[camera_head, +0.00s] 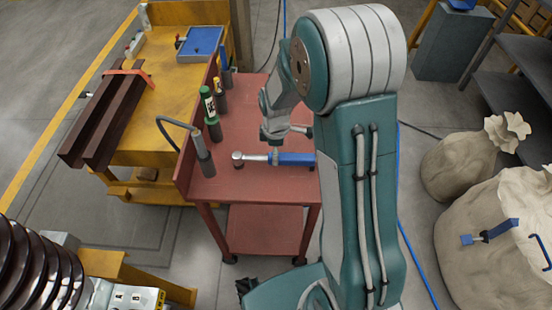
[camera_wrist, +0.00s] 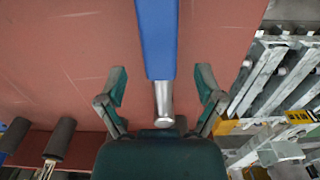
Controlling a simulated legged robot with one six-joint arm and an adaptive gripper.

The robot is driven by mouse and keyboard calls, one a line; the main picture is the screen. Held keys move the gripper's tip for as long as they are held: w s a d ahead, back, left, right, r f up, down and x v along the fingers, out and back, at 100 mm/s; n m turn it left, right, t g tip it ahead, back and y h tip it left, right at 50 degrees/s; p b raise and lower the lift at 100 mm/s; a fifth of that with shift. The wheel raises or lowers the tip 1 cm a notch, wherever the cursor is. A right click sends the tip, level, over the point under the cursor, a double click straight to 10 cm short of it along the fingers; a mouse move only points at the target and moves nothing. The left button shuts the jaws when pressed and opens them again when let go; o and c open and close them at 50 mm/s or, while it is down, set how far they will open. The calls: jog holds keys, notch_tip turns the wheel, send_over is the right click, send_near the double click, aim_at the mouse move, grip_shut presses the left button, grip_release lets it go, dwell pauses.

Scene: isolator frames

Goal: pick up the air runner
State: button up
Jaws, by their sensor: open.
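A tool with a blue body and a silver head, which looks like the air runner (camera_head: 292,159), lies flat on the red cart top, head to the left. In the wrist view, its blue body (camera_wrist: 157,38) runs down from the top edge and its silver part sits between my fingers. My gripper (camera_head: 275,148) is over the tool, near where silver meets blue. In the wrist view my gripper (camera_wrist: 161,75) is open, one finger on each side with a gap to the tool. The tool's far end is cut off there.
A yellow workbench (camera_head: 160,95) stands left. Sacks (camera_head: 500,220) lie on the right. The cart top around the tool is mostly clear.

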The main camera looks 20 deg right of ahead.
notch_tip(320, 180, down, 4)
jog(key=shift+r, duration=0.2)
jog(key=shift+c, duration=0.3)
grip_shut()
jog(key=shift+r, duration=0.15)
